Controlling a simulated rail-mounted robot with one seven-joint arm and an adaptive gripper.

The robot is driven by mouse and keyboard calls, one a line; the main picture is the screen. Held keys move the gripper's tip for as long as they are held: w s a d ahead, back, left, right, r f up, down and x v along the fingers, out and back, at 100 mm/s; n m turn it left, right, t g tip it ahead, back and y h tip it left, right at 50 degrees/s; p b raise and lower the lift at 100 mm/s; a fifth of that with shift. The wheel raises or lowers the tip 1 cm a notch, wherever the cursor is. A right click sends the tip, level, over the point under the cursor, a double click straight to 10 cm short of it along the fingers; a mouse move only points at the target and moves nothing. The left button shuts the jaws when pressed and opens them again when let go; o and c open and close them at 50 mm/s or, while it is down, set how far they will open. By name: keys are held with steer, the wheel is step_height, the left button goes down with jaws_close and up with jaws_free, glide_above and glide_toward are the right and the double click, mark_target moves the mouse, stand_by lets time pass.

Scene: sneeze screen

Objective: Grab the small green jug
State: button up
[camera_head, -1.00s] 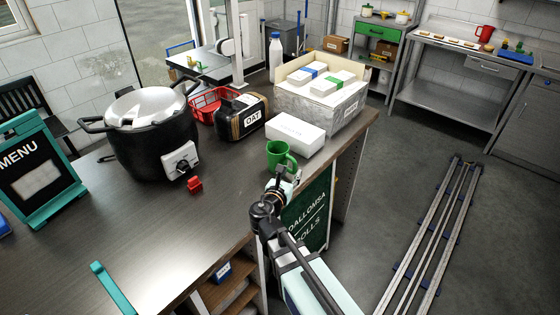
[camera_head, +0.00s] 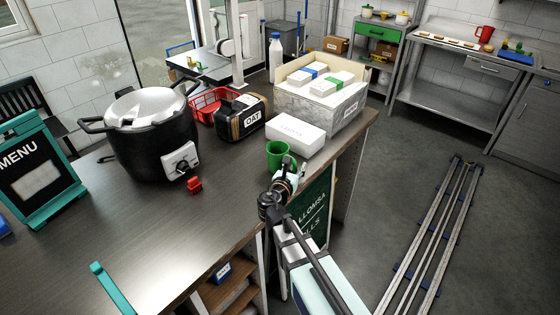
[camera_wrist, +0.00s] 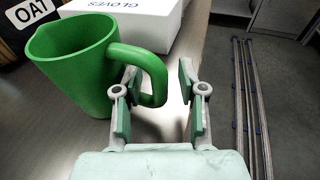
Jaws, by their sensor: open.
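The small green jug (camera_head: 277,154) stands upright on the dark counter near its right edge, in front of a white glove box. In the wrist view the jug (camera_wrist: 75,65) is at the left and its handle (camera_wrist: 155,75) points right toward my gripper. My gripper (camera_wrist: 157,85) is open, with the lower part of the handle between its two fingers, nearer the left finger. Whether a finger touches the handle I cannot tell. In the head view my gripper (camera_head: 288,168) is at the jug's right side and partly hidden by my wrist.
The white glove box (camera_head: 296,133) lies right behind the jug. The black OAT container (camera_head: 241,117) and a grey crate with boxes (camera_head: 315,110) are further back. A large black pot (camera_head: 150,145) and a small red object (camera_head: 194,185) are left. The counter (camera_head: 150,235) in front is clear.

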jaws_close()
steer(key=shift+r, duration=0.15)
steer(key=shift+r+p, duration=1.95)
steer(key=shift+r, duration=0.45)
